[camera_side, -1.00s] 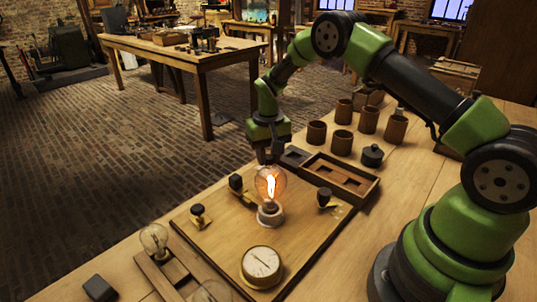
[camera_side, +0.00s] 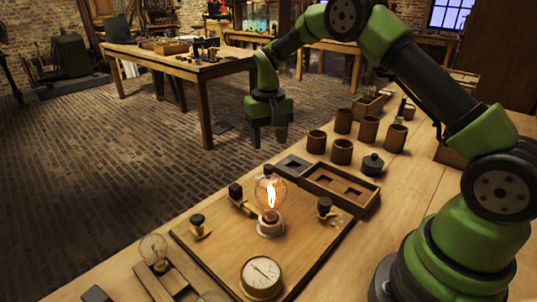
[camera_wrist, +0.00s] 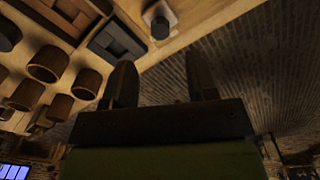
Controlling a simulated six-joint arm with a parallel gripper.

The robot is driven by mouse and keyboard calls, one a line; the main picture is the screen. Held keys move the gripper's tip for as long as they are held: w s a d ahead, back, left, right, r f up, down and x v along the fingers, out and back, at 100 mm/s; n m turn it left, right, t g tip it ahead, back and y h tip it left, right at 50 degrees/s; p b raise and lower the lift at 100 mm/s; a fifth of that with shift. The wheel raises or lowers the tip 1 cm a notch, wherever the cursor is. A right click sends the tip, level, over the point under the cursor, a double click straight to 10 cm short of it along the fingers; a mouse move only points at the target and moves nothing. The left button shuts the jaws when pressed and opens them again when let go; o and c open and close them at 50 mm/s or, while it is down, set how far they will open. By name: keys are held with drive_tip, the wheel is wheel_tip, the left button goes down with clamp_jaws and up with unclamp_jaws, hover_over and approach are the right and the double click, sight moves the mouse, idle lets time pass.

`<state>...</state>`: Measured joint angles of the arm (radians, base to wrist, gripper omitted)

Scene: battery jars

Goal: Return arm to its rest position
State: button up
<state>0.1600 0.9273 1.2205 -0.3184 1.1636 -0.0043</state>
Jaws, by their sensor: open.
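My gripper (camera_side: 268,142) is raised in the air beyond the far edge of the workbench, fingers pointing down, apart and empty. In the wrist view its two dark fingers (camera_wrist: 161,72) stand apart with nothing between them. A lit glass bulb (camera_side: 270,194) stands in a white socket on a wooden board (camera_side: 215,250), clear of the gripper. A round dial gauge (camera_side: 261,277) lies at the front of the board. Black-knobbed brass fittings (camera_side: 325,209) sit on the board around the bulb.
Several brown jars (camera_side: 341,151) and a dark lidded pot (camera_side: 372,164) stand behind a wooden compartment tray (camera_side: 365,193). An unlit bulb (camera_side: 154,248) sits in a holder at the front left. Space around the raised gripper is clear; another table (camera_side: 190,66) stands far back.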

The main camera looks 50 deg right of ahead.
drive_tip(key=shift+r, duration=1.15)
drive_tip(key=s+a+r+t, duration=0.45)
drive_tip(key=s+r, duration=0.55)
drive_tip(key=r, duration=0.5)
drive_tip(key=s+a+n+t+y, duration=0.1)
drive_tip(key=s+a, duration=0.3)
drive_tip(key=s, duration=1.1)
drive_tip(key=shift+s+a+r+t+y, duration=0.3)
drive_tip(key=shift+r+t+y, duration=0.2)
drive_tip(key=shift+t, duration=0.35)
